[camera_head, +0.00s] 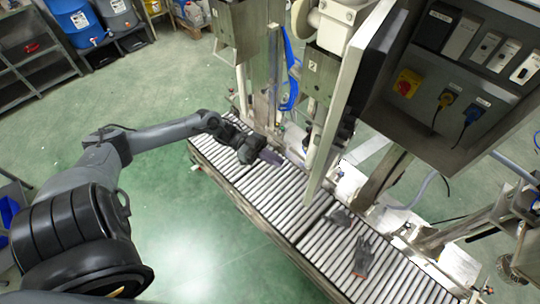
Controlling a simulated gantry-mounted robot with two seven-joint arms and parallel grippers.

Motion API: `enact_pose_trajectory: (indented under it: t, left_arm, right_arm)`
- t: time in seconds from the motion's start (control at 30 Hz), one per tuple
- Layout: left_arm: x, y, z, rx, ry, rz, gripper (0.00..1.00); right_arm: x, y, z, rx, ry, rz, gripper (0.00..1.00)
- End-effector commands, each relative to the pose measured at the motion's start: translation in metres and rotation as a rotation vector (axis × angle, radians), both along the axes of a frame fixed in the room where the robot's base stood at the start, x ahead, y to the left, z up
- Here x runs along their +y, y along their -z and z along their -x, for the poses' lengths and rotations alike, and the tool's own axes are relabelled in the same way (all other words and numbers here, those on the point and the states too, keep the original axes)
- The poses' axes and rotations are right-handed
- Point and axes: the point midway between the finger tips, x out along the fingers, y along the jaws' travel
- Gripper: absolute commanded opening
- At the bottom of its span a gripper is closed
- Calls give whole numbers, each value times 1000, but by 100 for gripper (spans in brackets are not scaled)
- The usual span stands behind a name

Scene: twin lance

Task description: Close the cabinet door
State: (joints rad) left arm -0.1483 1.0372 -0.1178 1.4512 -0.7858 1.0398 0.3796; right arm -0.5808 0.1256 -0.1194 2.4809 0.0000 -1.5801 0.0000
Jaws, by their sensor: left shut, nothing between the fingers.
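The cabinet (465,75) is a dark grey box at the upper right, with switches, a red-and-yellow knob and plugged cables on its face. Its door (345,85) stands open and shows nearly edge-on as a tall pale panel with a dark inner side, hanging over the roller conveyor. My left arm reaches in from the left. My left gripper (270,157) is shut and empty, low over the conveyor, left of the door's lower end and apart from it in the picture. My right gripper is not in view.
The roller conveyor (235,170) runs diagonally across the middle. Dark gloves (363,255) lie on its rollers at the lower right. A machine column (250,50) with blue hoses stands behind the conveyor. Shelving (35,60) and drums are at the upper left.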

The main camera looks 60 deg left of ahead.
Motion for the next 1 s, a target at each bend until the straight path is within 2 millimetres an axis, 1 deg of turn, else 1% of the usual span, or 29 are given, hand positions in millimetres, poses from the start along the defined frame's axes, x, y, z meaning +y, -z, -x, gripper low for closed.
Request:
enact_pose_trajectory:
  t: [0.03,0.2,0.4,0.5,0.7,1.0]
  left_arm:
    - [-10,-3,-5,-4,1,4,0]
    - [-39,-3,-18,-4,1,4,0]
    - [-68,-3,-32,-3,0,2,0]
    - [-79,-2,-36,-2,0,2,0]
    - [-90,-1,-41,-2,-1,1,0]
    - [-92,0,-42,-1,-1,0,0]
  right_arm:
    - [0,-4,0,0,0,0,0]
    - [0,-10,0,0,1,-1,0]
    - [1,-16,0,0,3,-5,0]
    - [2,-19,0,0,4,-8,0]
    - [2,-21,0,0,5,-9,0]
    - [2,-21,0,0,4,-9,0]
